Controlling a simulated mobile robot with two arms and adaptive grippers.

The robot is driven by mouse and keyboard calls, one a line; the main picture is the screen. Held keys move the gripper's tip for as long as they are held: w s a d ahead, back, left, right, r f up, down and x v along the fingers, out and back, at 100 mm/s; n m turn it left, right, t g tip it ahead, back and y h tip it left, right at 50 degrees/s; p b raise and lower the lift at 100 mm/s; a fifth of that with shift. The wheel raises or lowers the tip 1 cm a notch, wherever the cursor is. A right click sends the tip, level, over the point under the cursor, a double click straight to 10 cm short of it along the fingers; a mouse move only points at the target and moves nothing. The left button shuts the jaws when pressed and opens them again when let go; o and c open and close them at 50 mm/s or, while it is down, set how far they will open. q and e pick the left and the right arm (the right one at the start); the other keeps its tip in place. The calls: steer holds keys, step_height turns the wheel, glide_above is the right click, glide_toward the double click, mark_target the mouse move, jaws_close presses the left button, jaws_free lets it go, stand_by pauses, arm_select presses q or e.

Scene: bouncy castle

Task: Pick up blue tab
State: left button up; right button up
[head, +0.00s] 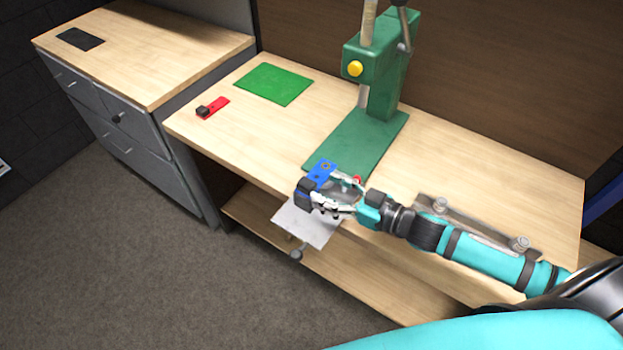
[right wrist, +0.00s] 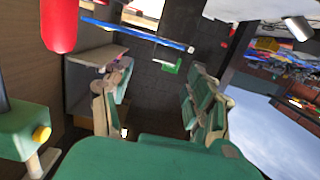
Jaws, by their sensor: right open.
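The blue tab (head: 322,171) lies at the front edge of the wooden worktable, beside the base of the green press. It has a brass-coloured spot on top, and a black block (head: 304,188) shows at its lower-left end. My right gripper (head: 322,193) is open, with its fingers reaching left at the tab. The fingers partly cover the tab's near side, and I cannot tell whether they touch it. In the right wrist view the two fingers (right wrist: 155,105) stand wide apart with nothing clearly between them. My left gripper is not in view.
The green press (head: 383,85) with a yellow button stands behind the tab. A red tab (head: 218,106) and a green mat (head: 273,84) lie further left. A metal bar with knobs (head: 480,228) lies near my right forearm. A pale flat piece (head: 308,226) shows below the table edge.

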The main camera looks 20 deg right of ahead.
mark_target(311, 185)
steer(key=p+x, duration=0.1)
steer(key=x, duration=0.3)
steer(key=shift+a+p, duration=0.25)
steer(key=shift+p, duration=0.05)
steer(key=shift+w+a+f, duration=0.25)
steer(key=shift+w+a, duration=0.05)
steer(key=shift+w, duration=0.1)
steer(key=shift+s, duration=0.1)
steer(key=shift+c, duration=0.9)
steer(key=c, duration=1)
steer(key=shift+r, duration=0.1)
